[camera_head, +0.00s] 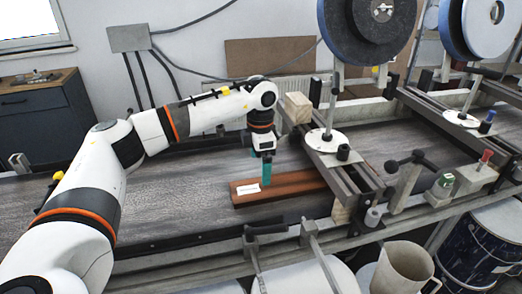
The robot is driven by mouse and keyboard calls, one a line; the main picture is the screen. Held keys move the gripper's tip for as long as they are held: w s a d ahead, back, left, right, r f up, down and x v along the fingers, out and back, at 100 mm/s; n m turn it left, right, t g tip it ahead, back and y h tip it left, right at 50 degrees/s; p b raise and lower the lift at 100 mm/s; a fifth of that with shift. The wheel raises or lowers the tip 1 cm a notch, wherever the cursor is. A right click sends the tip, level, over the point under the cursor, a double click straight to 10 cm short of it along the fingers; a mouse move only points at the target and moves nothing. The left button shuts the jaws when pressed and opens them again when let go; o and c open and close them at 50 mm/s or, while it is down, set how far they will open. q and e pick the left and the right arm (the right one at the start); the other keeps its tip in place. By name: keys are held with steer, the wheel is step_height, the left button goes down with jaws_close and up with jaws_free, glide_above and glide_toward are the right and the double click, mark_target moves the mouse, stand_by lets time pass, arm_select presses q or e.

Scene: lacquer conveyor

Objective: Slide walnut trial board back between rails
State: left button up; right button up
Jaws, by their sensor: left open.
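The walnut trial board (290,184) is a reddish-brown plank with a white label near its left end. It lies on the dark grey conveyor belt (110,212), and its right end reaches the metal rail frame (335,172). My left gripper (266,182) points down with teal fingers at the board, near the label. The fingers are open, but seen nearly edge-on. I cannot tell whether they touch the board. My right gripper is out of view.
A large dark disc (366,28) stands above the rail frame. A wooden block (298,107) sits by the frame's far end. A clamp handle (410,160) sticks up at the right. A beige jug (403,270) and drums stand below the front edge. The belt at left is clear.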

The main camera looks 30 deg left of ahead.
mark_target(261, 187)
arm_select(q)
step_height(261, 187, down, 8)
steer(key=shift+w+f+p, duration=0.1)
steer(key=shift+f+p, duration=0.1)
steer(key=shift+p, duration=0.25)
